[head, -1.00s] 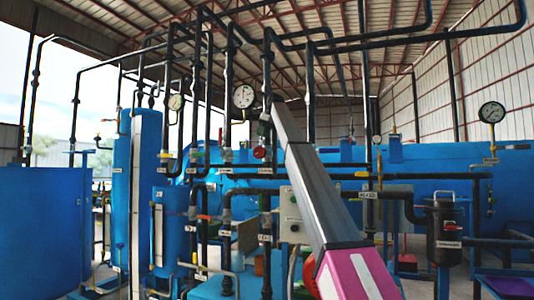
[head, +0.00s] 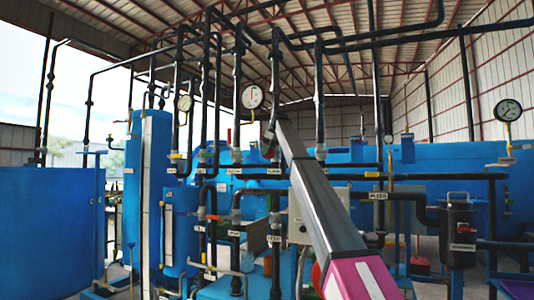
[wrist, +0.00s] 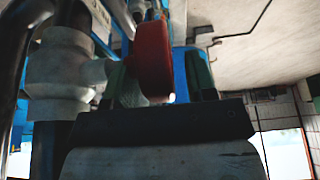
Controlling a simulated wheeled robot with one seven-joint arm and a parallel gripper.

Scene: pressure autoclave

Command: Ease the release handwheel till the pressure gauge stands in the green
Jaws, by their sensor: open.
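The red release handwheel (wrist: 153,62) shows nearly edge-on in the wrist view, beside a pale pipe fitting (wrist: 62,75). My gripper (wrist: 166,80) is open, with one dark green finger on either side of the wheel's lower part. I cannot tell whether either finger touches it. In the head view the handwheel (head: 266,147) is mostly hidden behind the end of my arm. A round white pressure gauge (head: 253,97) stands just above and left of the gripper. Its dial is too small to read, and no green band can be made out.
Other gauges stand at left (head: 185,103) and far right (head: 508,110). Dark vertical pipes (head: 319,95) crowd around the arm. Blue tanks (head: 52,225) stand at left and behind. A grey box (head: 303,222) and a black canister (head: 459,232) stand lower right.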

